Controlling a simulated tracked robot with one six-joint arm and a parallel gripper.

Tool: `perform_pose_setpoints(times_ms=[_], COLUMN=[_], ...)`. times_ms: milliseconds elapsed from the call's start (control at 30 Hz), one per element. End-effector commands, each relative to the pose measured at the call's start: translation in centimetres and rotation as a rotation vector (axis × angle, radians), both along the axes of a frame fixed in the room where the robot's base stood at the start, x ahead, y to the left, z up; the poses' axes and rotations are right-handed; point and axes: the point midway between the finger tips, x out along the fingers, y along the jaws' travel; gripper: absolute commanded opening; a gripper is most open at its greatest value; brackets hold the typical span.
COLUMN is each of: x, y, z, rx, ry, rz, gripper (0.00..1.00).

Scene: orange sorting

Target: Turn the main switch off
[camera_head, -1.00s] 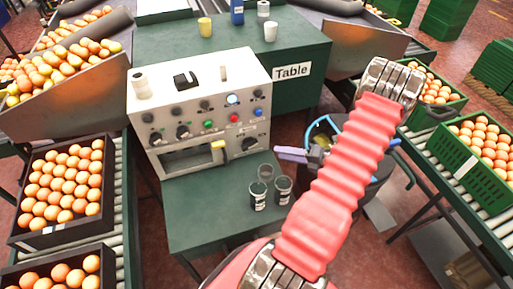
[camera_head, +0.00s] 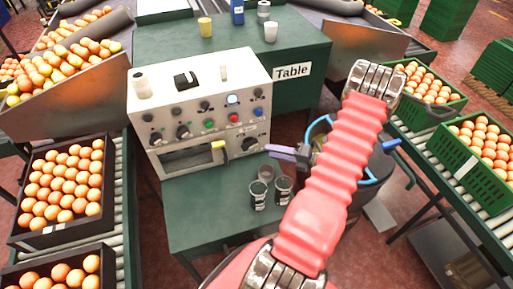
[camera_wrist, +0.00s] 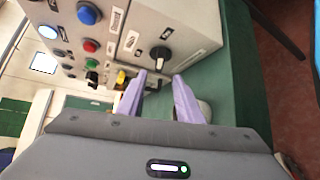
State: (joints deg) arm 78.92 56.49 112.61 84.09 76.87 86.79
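A white control box (camera_head: 168,98) stands on the green table, with several buttons and knobs on its front. A black rotary knob (camera_head: 249,144) sits at the lower right of that front. In the wrist view a black rotary knob (camera_wrist: 160,56) on a pale panel is just beyond my fingertips; its label is too small to read, so I cannot confirm it is the main switch.
A yellow handle (camera_head: 219,145) sits on the box's lower front. Two dark cups (camera_head: 258,195) and a grey cup stand on the lower green surface. A dark round bin (camera_head: 352,150) with a blue rim is right of my gripper. Crates of oranges (camera_head: 66,183) flank both sides.

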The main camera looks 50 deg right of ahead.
Motion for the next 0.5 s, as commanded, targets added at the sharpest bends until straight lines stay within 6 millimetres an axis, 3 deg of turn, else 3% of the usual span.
perform_pose_setpoints(times_ms=[500], x=[7.0], y=[1.8], z=[-1.8], rx=[-0.001], ry=[0.0], rz=[0.002], gripper=[0.33])
